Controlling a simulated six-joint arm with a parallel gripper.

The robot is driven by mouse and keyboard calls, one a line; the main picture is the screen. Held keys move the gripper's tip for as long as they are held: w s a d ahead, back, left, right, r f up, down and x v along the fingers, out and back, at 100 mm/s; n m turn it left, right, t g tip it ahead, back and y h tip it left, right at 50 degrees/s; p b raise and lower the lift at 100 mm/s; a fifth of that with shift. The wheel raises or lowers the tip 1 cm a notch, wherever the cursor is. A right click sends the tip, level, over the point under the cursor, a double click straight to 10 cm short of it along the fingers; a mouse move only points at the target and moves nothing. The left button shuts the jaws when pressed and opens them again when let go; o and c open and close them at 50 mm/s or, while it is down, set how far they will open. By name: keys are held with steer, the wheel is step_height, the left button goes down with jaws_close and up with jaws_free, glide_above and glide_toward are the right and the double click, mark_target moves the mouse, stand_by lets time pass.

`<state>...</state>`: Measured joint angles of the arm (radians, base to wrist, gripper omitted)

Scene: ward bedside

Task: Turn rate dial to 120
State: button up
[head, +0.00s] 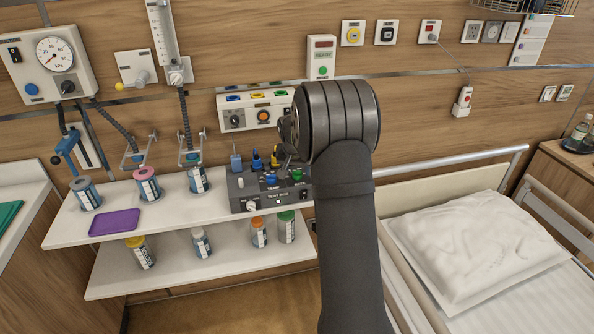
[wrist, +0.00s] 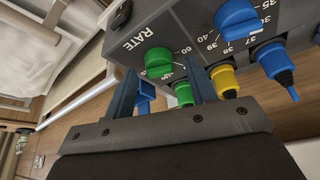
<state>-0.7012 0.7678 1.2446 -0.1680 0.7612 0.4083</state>
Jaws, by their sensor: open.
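The rate dial is a green knob (wrist: 158,62) beside the word RATE on a dark grey control box (wrist: 185,28), in the wrist view. A 60 is legible by it; another number is partly hidden, and I cannot tell its setting. My gripper (wrist: 163,78) is open, with one finger on each side of the green knob in the picture. I cannot tell whether they touch it. In the head view, the box (head: 240,202) stands on the upper shelf with the green knob (head: 297,175) at its right; my arm hides most of my gripper.
A blue temperature dial (wrist: 237,18) is beside the rate dial. Green (wrist: 184,94), yellow (wrist: 224,80) and blue (wrist: 274,62) connectors plug in close to my fingers. A bed rail (head: 450,162) and pillow (head: 470,240) are to the right. Several bottles and a purple tray (head: 114,222) are left.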

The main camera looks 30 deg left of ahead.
steer(key=shift+w+a+f, duration=0.1)
steer(key=shift+w+f, duration=0.1)
steer(key=shift+f, duration=0.15)
steer(key=shift+c, duration=0.2)
steer(key=c, duration=0.9)
